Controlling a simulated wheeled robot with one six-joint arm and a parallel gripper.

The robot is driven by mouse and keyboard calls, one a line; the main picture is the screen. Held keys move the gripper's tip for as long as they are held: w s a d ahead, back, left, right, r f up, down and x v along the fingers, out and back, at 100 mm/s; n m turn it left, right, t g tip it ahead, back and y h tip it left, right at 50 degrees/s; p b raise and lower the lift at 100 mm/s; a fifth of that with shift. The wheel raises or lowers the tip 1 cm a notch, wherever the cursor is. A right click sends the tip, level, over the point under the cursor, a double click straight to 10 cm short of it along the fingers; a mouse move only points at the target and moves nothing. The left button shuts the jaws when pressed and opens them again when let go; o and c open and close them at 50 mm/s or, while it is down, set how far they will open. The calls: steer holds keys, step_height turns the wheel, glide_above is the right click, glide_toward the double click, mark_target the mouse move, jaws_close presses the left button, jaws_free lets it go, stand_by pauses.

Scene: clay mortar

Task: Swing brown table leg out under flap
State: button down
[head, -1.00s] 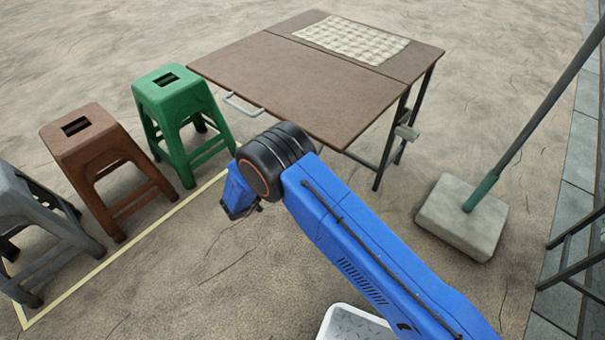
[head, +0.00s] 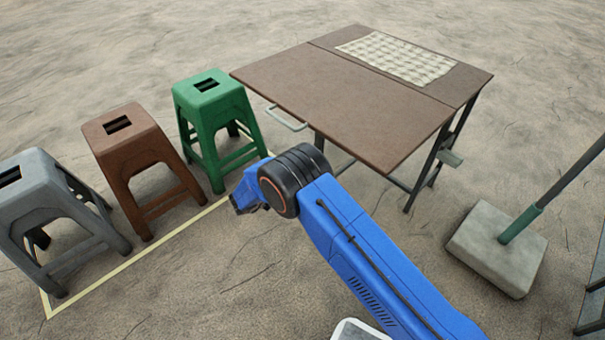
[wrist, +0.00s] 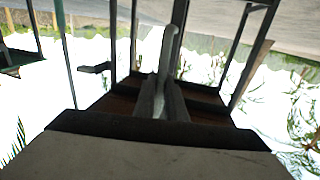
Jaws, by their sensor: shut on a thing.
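The brown folding table (head: 345,98) stands upright with its flap level and a pale wire handle (head: 287,118) at the flap's left edge. A dark leg (head: 319,141) shows under the flap, partly behind my arm. In the wrist view my gripper (wrist: 164,82) is shut on a pale grey bar (wrist: 171,45). Dark table legs and rails rise around it there, as that view looks upside down. I cannot tell where the bar joins the table. In the head view my wrist is left of the dark joint; the fingertips are not clear.
Green (head: 214,100), brown (head: 130,140) and grey (head: 45,195) stools stand at left, by a yellow floor line (head: 140,255). A pale block base (head: 497,248) with a slanting pole stands at right. A checked cloth (head: 398,57) lies on the tabletop.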

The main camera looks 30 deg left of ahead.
steer(key=c, duration=1.8)
jaws_free()
steer(key=shift+s, duration=0.1)
steer(key=v, duration=1.7)
steer(key=shift+s, duration=0.1)
steer(key=shift+a, duration=0.1)
